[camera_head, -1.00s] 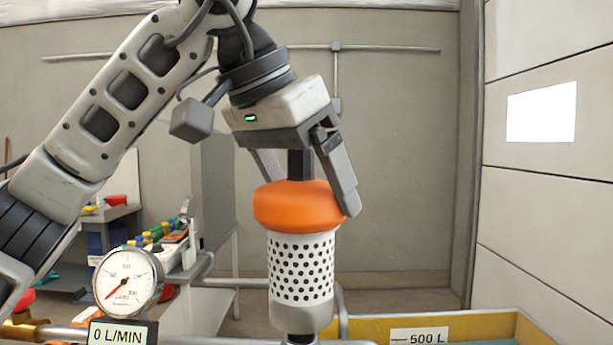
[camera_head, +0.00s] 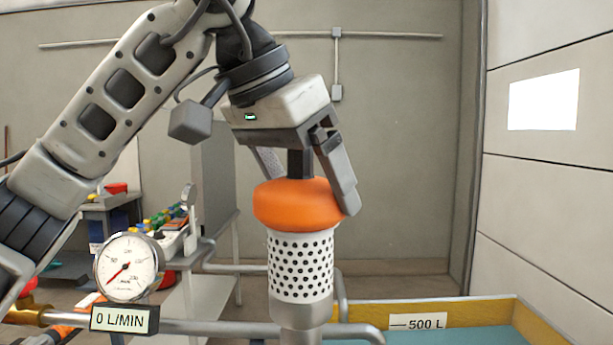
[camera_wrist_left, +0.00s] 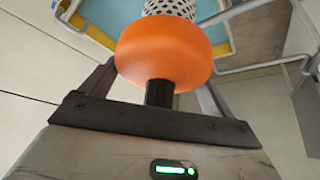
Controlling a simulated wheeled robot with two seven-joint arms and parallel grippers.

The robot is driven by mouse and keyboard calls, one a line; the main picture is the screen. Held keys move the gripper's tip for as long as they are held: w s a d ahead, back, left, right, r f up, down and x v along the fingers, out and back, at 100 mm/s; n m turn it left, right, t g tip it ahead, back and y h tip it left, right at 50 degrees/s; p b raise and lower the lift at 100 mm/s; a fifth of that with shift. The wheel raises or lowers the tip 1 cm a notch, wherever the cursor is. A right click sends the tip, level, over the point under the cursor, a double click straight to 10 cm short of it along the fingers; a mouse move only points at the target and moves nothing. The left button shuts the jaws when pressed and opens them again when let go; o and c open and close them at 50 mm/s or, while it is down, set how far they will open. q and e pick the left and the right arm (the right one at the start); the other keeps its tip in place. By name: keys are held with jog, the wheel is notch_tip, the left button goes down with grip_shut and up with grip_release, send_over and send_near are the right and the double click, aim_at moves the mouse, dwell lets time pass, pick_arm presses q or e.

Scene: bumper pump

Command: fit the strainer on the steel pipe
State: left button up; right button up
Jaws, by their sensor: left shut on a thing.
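The strainer is a white perforated cylinder (camera_head: 300,270) with a grey collar below and an orange bulging top (camera_head: 298,208). My left gripper (camera_head: 308,200) is shut on the orange top from above and holds the strainer upright. The wrist view also shows the orange top (camera_wrist_left: 165,50) between the fingers. A grey steel pipe (camera_head: 225,328) runs along the bottom, passing by the strainer's lower end and bending down at its right. A grey upright piece (camera_head: 301,337) shows under the collar; I cannot tell whether they touch. My right gripper is out of view.
A round flow gauge (camera_head: 128,267) with a "0 L/MIN" sign (camera_head: 124,319) stands at the lower left. A yellow-rimmed tank (camera_head: 470,309) marked "500 L" lies at the lower right. A cluttered bench (camera_head: 180,250) stands behind at the left.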

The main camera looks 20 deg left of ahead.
pick_arm(q)
jog(key=shift+f+b, duration=0.75)
jog(key=shift+f, duration=1)
dwell(1.6)
jog(key=o, duration=1.2)
jog(key=shift+o, duration=0.2)
jog(key=shift+r, duration=0.1)
jog(key=shift+r+p, duration=1.35)
jog(key=shift+p, duration=0.1)
jog(key=shift+r+p, duration=0.65)
jog(key=shift+r, duration=2)
